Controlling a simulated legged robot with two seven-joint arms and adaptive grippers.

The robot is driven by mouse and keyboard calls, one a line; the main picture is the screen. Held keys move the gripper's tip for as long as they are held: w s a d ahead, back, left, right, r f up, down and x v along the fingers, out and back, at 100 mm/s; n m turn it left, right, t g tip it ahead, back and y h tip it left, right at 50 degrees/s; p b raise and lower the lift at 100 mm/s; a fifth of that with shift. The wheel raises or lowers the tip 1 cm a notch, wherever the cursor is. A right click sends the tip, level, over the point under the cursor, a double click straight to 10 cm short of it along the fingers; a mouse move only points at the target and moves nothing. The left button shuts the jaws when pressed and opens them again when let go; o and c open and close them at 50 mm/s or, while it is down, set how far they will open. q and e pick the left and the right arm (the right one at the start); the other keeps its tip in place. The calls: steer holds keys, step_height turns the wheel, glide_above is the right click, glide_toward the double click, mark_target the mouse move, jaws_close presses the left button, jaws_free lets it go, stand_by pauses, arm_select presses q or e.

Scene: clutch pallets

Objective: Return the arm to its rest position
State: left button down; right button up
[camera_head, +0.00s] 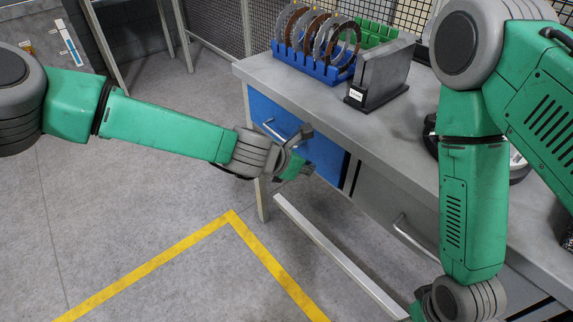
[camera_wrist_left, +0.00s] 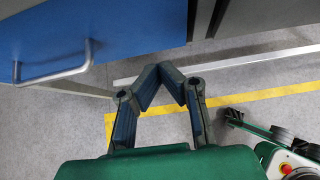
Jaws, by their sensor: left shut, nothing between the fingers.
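My left arm (camera_head: 165,125) reaches in from the left in the head view, with its gripper (camera_head: 297,168) in front of the workbench's blue drawer. The left wrist view shows the same gripper (camera_wrist_left: 172,72) with its two fingertips together and nothing between them. The gripper hangs in free air over the floor.
The grey workbench (camera_head: 300,88) has a blue drawer (camera_head: 262,112) with a bar handle (camera_wrist_left: 60,72). A blue rack (camera_head: 310,66) of rings and a dark grey block (camera_head: 384,70) stand on top. Yellow lines (camera_head: 160,265) mark open floor. A pale rail (camera_head: 335,255) runs low beside the bench.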

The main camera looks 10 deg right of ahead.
arm_select(q)
steer(key=v, duration=0.6)
steer(key=s+a+f+m+g+y, duration=0.3)
steer(key=s+a+f+m+y, duration=0.1)
steer(key=s+a+f+m, duration=0.95)
steer(key=s+a+f+m+g+y, duration=0.1)
steer(key=s+a+m+y, duration=0.1)
steer(key=s+a+m, duration=0.4)
steer(key=s+a+f+m+y, duration=0.2)
steer(key=s+a+m, duration=0.4)
steer(key=s+a, duration=0.5)
steer(key=a, duration=0.5)
steer(key=shift+s+f+g, duration=0.25)
steer(key=shift+s+g, duration=0.15)
steer(key=shift+d, duration=0.1)
